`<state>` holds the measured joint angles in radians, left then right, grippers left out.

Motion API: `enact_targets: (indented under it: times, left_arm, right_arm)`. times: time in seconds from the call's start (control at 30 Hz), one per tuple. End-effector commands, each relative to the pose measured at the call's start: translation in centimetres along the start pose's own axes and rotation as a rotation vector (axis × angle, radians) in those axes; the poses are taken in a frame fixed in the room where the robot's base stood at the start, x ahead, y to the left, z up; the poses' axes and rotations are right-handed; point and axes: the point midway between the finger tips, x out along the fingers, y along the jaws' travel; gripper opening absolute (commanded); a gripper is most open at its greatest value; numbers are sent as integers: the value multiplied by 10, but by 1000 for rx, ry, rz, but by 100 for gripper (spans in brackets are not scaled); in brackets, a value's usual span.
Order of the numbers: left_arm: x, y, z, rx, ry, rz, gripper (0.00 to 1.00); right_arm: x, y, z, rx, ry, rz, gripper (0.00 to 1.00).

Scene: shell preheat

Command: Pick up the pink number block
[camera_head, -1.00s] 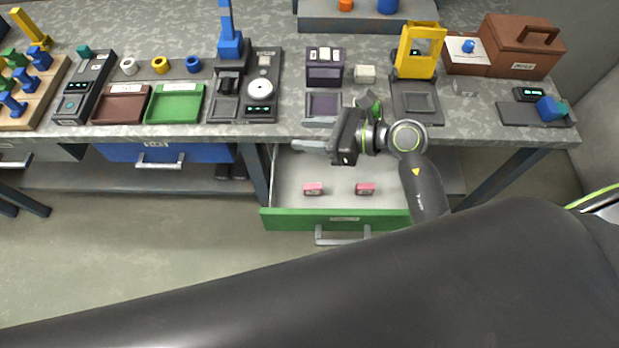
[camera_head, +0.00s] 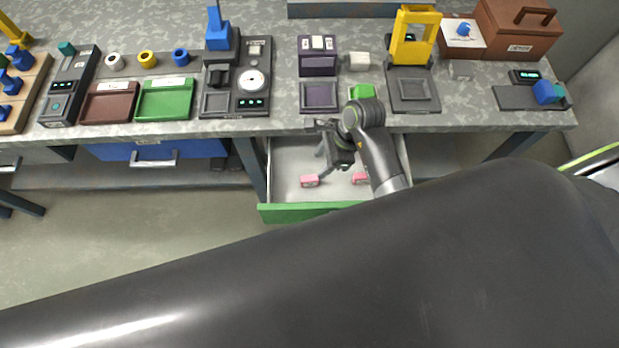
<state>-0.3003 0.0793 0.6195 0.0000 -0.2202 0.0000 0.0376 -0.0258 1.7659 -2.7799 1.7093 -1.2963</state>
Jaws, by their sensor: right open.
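Two small pink blocks lie in the open green-fronted drawer (camera_head: 285,152) below the bench. The left pink block (camera_head: 309,181) shows almost whole. The right pink block (camera_head: 359,178) is partly covered by my right arm. I cannot read a number on either. My right gripper (camera_head: 321,163) is open and empty over the drawer, between the bench edge and the blocks. Its fingers point left, just above and right of the left block in the picture, and I see no contact. My left gripper is not in view.
The bench edge (camera_head: 180,130) overhangs the back of the drawer, close to my right arm. A green cube (camera_head: 362,91) and a white block (camera_head: 360,61) are on the bench. A closed blue drawer (camera_head: 192,148) is on the left. My dark body part fills the foreground.

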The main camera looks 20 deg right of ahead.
Motion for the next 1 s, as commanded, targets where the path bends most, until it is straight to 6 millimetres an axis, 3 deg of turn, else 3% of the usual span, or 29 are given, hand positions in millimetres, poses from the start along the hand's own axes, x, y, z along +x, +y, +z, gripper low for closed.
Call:
enact_targets:
  times: [0.2, 0.47, 0.8, 1.0]
  left_arm:
    - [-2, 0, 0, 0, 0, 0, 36]
    - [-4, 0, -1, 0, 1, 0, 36]
    - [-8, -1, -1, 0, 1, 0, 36]
    - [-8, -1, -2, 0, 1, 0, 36]
  right_arm:
    - [33, 0, 0, 1, 0, 2, 44]
    - [48, 2, 0, 1, 0, 1, 44]
    - [88, 8, -2, 1, 0, 0, 44]
    - [94, 8, -2, 0, 0, -1, 44]
